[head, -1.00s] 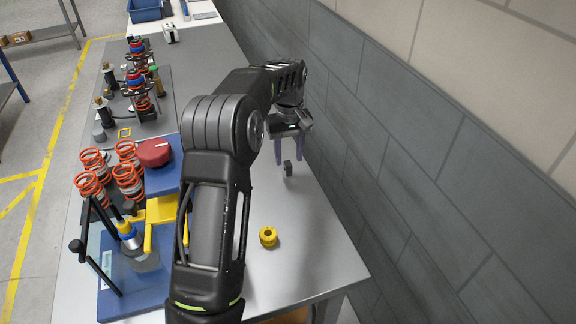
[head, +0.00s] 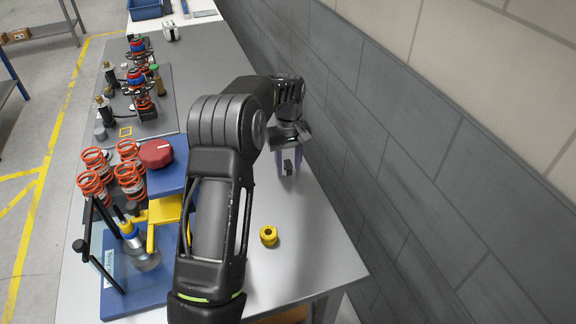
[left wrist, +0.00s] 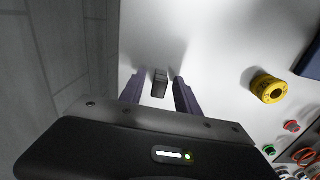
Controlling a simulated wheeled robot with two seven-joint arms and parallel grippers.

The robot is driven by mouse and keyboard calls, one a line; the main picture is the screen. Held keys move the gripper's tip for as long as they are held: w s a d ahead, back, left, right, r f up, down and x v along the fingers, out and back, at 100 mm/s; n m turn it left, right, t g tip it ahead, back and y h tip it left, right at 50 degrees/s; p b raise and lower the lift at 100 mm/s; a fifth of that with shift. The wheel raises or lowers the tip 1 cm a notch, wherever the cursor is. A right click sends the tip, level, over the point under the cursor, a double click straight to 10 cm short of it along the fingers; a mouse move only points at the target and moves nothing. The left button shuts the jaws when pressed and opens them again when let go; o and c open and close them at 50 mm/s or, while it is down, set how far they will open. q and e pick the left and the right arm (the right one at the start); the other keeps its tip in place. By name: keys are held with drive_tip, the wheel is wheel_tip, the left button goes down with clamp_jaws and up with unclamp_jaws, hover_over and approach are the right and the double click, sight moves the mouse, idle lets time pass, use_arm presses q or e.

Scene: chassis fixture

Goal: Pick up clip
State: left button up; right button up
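The clip (head: 287,167) is a small dark block on the bare grey table top near the wall. In the left wrist view, the clip (left wrist: 160,84) stands between the two purple fingers, with a gap on each side. My left gripper (head: 288,169) points down over it with its fingers spread, one on each side. The left wrist view also shows my left gripper (left wrist: 157,88) open and not touching the clip. The clip's lower part is hard to make out in the head view. My right gripper is not in view.
A yellow ring (head: 268,236) lies on the table in front of the clip. A blue fixture (head: 150,290) with yellow parts, a red knob (head: 156,153) and orange springs (head: 97,185) stand to the left. The brick wall (head: 400,190) is close on the right.

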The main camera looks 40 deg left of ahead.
sight(289, 163)
use_arm(q)
clamp_jaws()
idle(0.5)
wheel_tip(289, 163, up, 10)
drive_tip(key=shift+r+b, duration=0.1)
drive_tip(key=shift+b, duration=0.7)
